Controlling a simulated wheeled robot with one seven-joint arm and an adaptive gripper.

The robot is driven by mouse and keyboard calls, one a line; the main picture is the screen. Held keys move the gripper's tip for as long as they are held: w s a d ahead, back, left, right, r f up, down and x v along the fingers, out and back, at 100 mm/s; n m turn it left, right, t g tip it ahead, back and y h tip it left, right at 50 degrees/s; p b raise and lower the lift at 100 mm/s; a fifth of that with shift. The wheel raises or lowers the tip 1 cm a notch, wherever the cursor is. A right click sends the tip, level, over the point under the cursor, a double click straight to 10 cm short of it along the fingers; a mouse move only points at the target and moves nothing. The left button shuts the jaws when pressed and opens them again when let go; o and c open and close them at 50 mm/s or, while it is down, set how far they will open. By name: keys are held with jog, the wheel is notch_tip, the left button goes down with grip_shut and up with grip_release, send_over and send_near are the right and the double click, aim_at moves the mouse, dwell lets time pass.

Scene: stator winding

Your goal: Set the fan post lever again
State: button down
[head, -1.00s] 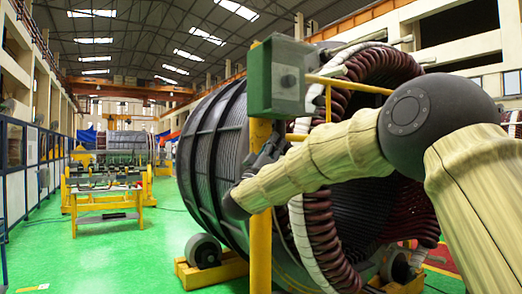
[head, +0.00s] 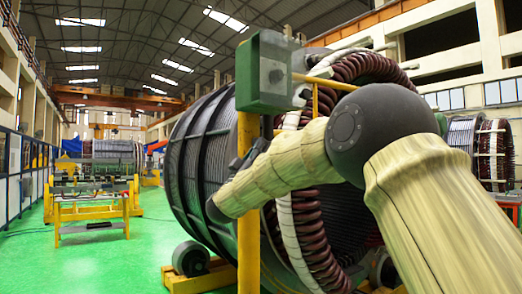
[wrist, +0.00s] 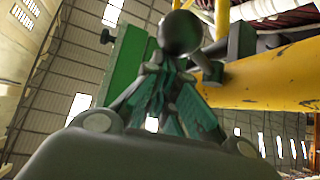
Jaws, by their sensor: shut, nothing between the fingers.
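The fan post is a yellow upright (head: 248,205) with a green box (head: 264,72) at its top, in the middle of the head view. In the wrist view the green box (wrist: 127,62) is at upper left and the yellow post (wrist: 275,80) at right. A dark ball knob (wrist: 180,33), apparently the lever's end, shows between them. My gripper (wrist: 165,72) is shut and empty, its fingertips just below the ball in the picture; I cannot tell if they touch.
A large stator (head: 205,150) with dark red coils stands right behind the post on yellow supports. A yellow rail (head: 325,82) runs right from the post. A yellow workbench (head: 92,210) stands at left. The green floor (head: 100,265) at left is clear.

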jog(key=shift+f, duration=0.15)
jog(key=w+a+b+v, duration=0.1)
jog(key=b+v, duration=0.3)
jog(key=v, duration=0.5)
jog(key=shift+w+a+f, duration=0.25)
jog(key=shift+w+a, duration=0.05)
jog(key=shift+a, duration=0.05)
